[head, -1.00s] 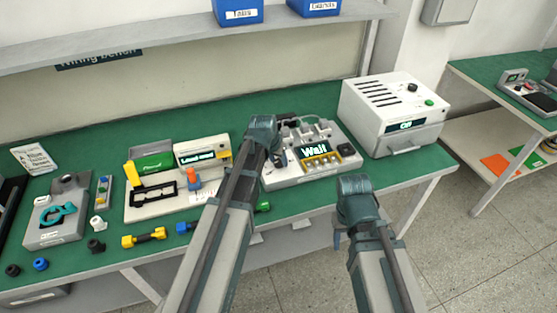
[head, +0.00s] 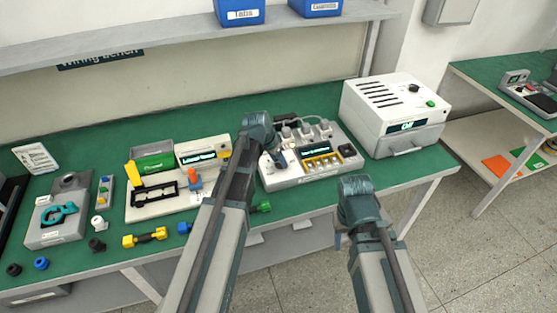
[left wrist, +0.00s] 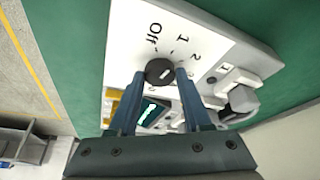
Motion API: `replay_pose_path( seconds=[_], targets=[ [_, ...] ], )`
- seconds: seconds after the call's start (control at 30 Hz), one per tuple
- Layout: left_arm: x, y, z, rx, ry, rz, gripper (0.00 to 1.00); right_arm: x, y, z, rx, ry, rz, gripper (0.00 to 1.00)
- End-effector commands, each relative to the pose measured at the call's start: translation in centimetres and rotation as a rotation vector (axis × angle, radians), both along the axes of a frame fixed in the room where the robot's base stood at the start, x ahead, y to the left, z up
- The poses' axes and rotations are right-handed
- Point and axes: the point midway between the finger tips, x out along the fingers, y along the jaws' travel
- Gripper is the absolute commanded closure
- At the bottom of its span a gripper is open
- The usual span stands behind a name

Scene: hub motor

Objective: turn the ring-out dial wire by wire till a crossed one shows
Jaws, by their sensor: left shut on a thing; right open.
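The ring-out tester (head: 295,182) is a pale box on the green bench, with a small lit display (head: 315,151) whose text is too small to read. My left gripper (head: 279,163) reaches down onto the tester's left part. In the left wrist view its fingers (left wrist: 160,76) are shut around the black dial (left wrist: 158,68), one on each side. Marks "Off", 1, 2 and a further one ring the dial; I cannot tell surely which its white line points at. My right gripper (head: 357,190) is held apart, in front of the bench edge; its fingers are barely visible.
A white machine (head: 388,110) with a lit display stands right of the tester. Left of it are a fixture board (head: 140,205), a grey box with a teal part (head: 60,225), and several connectors near the front edge. A second bench stands at far right.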

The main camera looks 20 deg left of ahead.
Motion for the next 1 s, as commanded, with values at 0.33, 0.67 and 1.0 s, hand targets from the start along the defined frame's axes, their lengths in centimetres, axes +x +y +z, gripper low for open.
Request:
replay_pose_path(
  seconds=[0.33, 0.67, 1.0],
  targets=[
    [0.0, 0.0, 0.0, 0.0, 0.001, 0.001, 0.22, 0.0, 0.0, 0.0, 0.0, 0.0, 0.0, 0.5],
    [-0.1, 0.0, 0.4, 0.0, 0.001, 0.001, 0.22, 0.0, 0.0, 0.4, 0.0, 0.0, 0.0, 0.5],
    [-1.2, 0.6, 3.7, 0.0, 0.001, 0.002, 0.22, 0.0, 0.0, 3.7, 0.0, 0.0, 0.0, 0.5]
  ],
)
